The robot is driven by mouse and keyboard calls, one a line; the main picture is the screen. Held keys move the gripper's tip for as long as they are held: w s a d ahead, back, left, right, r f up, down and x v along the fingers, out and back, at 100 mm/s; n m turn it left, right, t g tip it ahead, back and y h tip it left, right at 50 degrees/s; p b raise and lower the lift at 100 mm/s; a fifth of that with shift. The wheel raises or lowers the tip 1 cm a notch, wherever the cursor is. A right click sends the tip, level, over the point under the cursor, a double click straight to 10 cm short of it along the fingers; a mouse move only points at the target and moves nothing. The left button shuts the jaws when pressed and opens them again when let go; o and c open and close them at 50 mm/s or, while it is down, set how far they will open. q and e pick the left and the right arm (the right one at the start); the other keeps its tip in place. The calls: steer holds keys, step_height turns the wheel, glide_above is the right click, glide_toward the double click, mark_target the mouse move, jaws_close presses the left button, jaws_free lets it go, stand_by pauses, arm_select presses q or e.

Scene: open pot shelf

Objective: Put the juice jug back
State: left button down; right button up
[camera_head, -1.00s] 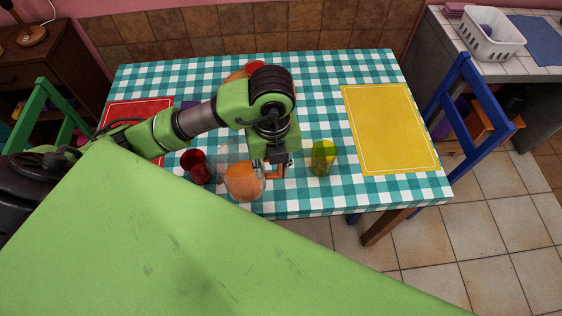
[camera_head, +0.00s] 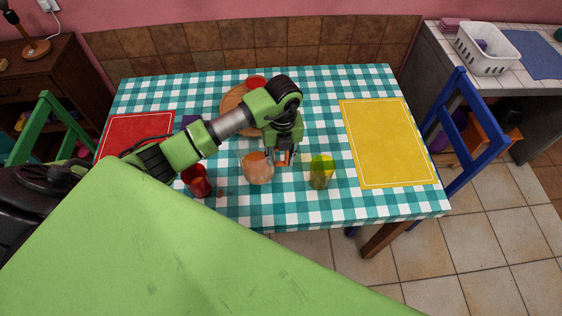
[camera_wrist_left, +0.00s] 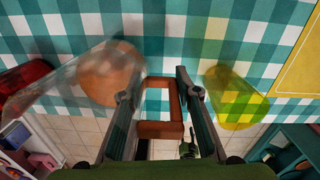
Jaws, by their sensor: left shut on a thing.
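The juice jug (camera_head: 257,168) is clear with orange juice inside and a brown-orange handle. It is over the front middle of the checked table, between a red cup (camera_head: 198,181) and a yellow glass (camera_head: 321,172). My left gripper (camera_head: 281,158) is shut on its handle (camera_wrist_left: 161,130), which shows between the fingers in the left wrist view. The jug body (camera_wrist_left: 108,75) is left of the fingers there. I cannot tell its exact height above the cloth. A round wooden board (camera_head: 231,101) lies behind, partly hidden by my left arm. My right gripper is not in view.
A red item (camera_head: 255,82) is at the board's back edge. A red mat (camera_head: 140,130) lies left and an empty yellow mat (camera_head: 388,143) right. A blue chair (camera_head: 463,125) stands right, a green chair (camera_head: 62,118) left. The back right cloth is clear.

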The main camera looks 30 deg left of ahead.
arm_select(q)
steer(key=shift+w+a+f, duration=0.1)
steer(key=shift+w+f, duration=0.25)
steer(key=shift+f, duration=0.05)
step_height(320, 180, down, 3)
steer(key=shift+r, duration=0.1)
steer(key=shift+f, duration=0.25)
steer(key=c, duration=1.8)
jaws_free()
steer(key=shift+c, duration=0.2)
steer(key=o, duration=0.3)
steer(key=shift+r, duration=0.1)
